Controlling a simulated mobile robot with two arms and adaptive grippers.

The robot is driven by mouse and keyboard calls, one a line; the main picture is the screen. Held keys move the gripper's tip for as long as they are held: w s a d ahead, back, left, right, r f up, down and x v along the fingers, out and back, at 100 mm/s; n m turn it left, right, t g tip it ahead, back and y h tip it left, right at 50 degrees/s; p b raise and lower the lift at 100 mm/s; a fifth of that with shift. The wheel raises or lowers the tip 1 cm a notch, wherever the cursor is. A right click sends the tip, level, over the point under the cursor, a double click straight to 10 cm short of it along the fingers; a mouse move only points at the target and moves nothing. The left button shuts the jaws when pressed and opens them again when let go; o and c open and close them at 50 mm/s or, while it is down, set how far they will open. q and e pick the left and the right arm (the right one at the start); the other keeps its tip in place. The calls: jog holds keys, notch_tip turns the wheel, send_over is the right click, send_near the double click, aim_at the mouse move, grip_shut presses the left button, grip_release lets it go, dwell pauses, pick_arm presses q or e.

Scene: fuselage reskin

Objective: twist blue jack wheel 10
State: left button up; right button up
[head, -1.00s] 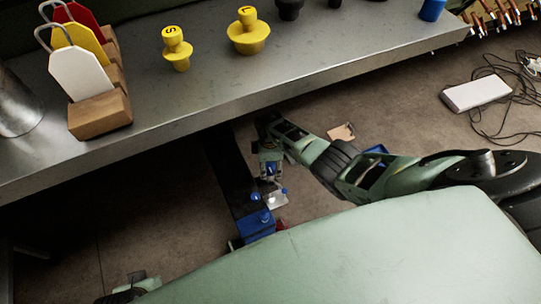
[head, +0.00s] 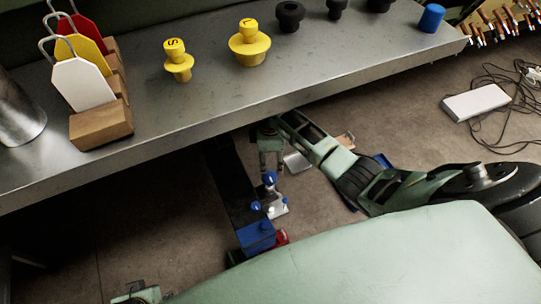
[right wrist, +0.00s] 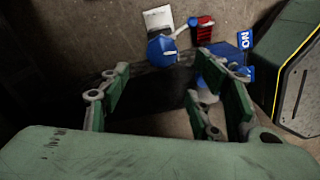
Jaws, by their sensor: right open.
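Under the bench, a dark beam (head: 235,185) ends in a blue block (head: 257,236). A small blue knob (head: 270,178) stands beside the beam, with smaller blue knobs (head: 256,206) nearer the block. I cannot read a 10 on any of them in the head view. My right gripper (head: 271,164) points down just above the upper knob, open and empty. A blue tag with white lettering (right wrist: 245,40) is beyond the right finger. My left gripper (head: 137,294) is cut off at the bottom edge.
The metal bench (head: 200,100) overhangs close to my right arm and carries yellow plugs (head: 249,43) and a wooden tag rack (head: 101,125). A red part (head: 281,237) adjoins the blue block. A white box with cables (head: 476,102) lies on the floor at right.

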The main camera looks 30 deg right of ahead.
jog(key=shift+r, duration=0.35)
